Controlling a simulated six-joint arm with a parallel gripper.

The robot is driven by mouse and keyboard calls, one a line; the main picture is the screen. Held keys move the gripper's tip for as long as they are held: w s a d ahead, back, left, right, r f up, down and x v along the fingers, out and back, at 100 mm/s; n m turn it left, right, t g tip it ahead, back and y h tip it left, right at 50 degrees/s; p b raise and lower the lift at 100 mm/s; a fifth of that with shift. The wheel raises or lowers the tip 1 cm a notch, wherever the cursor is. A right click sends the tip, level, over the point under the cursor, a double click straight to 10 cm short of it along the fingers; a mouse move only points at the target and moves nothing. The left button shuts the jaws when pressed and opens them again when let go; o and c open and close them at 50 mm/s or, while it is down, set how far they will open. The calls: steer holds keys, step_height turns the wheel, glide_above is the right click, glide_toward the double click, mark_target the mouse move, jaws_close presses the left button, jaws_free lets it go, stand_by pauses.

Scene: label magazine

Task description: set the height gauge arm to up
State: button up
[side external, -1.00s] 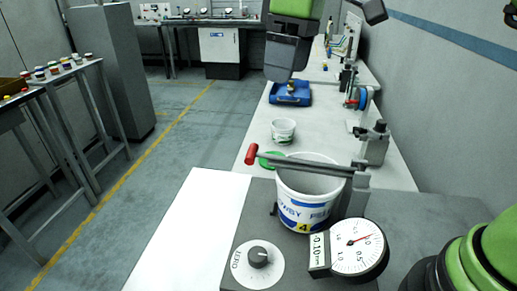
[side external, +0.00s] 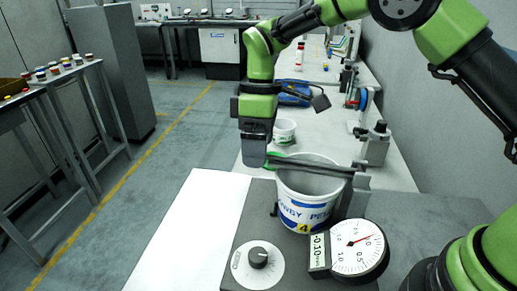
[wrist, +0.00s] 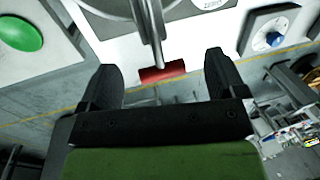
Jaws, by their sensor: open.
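The height gauge arm (side external: 310,166) is a grey bar lying roughly level across the top of a white tub (side external: 305,212) with blue lettering and a 4. It joins a grey post (side external: 354,195) at the right. Its red end grip is hidden behind my gripper (side external: 254,158) in the side view. In the wrist view the red grip (wrist: 163,72) shows between the two black fingers of my open gripper (wrist: 160,66), with a gap on both sides. The gauge's round dial (side external: 357,247) has a red needle.
A grey knob on a white disc (side external: 258,261) sits in front of the tub. A small white cup (side external: 284,130) and a blue case (side external: 294,93) stand behind. A green button (wrist: 20,33) shows at left in the wrist view. The white tabletop (side external: 195,230) at left is clear.

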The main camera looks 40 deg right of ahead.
steer(key=shift+s+a+f, duration=0.1)
steer(key=shift+f, duration=0.6)
